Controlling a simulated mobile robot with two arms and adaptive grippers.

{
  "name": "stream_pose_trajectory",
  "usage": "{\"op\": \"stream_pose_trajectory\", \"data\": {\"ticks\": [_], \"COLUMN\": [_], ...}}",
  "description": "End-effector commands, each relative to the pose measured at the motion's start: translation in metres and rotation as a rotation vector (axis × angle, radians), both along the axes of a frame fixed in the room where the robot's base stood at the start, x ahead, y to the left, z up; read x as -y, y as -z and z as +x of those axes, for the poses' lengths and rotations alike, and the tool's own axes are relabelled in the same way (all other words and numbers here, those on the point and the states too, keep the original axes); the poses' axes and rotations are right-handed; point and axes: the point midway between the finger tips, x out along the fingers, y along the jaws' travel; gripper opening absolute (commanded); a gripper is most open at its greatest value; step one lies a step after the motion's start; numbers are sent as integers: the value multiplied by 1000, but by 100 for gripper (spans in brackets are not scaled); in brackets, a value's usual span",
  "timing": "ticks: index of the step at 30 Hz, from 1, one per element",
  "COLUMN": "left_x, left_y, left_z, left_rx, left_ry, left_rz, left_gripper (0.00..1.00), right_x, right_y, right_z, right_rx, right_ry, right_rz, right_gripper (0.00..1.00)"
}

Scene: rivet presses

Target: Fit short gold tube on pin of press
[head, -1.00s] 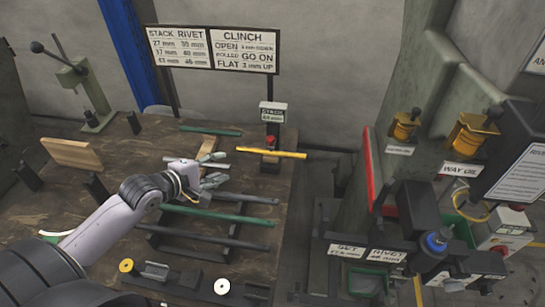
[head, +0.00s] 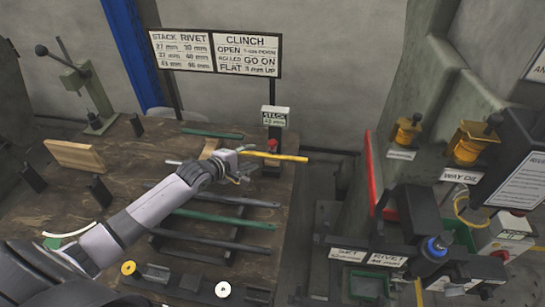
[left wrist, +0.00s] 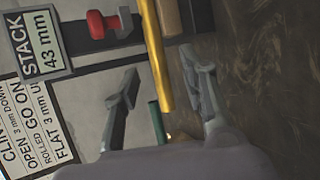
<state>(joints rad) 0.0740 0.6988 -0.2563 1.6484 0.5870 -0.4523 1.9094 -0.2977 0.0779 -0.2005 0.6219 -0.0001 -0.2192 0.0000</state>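A gold tube (head: 282,156) lies level at the table's right end, its right tip past the edge. It also shows in the left wrist view (left wrist: 157,50), with its near end in line with the gap between the fingers. Whether it is the short one I cannot tell. My left gripper (head: 240,165) is open at the tube's left end; contact is unclear. Its two fingers stand apart in the left wrist view (left wrist: 162,95). The press (head: 460,100) stands at the right, with a blue-ringed part (head: 437,245) low on it; I cannot clearly make out a pin. My right gripper is not in view.
A gauge post with a STACK sign (head: 275,117) and red knob (head: 272,145) stands behind the tube. Green and dark tubes (head: 225,219) lie on a rack in front. A red bar (head: 372,172) stands beside the press; a gap separates table and press.

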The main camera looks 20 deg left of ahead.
Motion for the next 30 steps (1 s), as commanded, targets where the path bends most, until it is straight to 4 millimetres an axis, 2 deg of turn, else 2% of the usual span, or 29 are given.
{"op": "stream_pose_trajectory", "data": {"ticks": [3,6,15,30], "left_x": [1,3,4,4], "left_y": [5,10,12,12], "left_z": [16,23,25,25], "left_rx": [1,0,0,0], "left_ry": [-2,-1,0,-1], "left_rz": [0,0,-1,0], "left_gripper": [39,39,38,5], "right_x": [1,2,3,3], "right_y": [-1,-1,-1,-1], "right_z": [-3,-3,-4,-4], "right_rx": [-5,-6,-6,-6], "right_ry": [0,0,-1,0], "right_rz": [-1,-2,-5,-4], "right_gripper": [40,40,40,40]}}
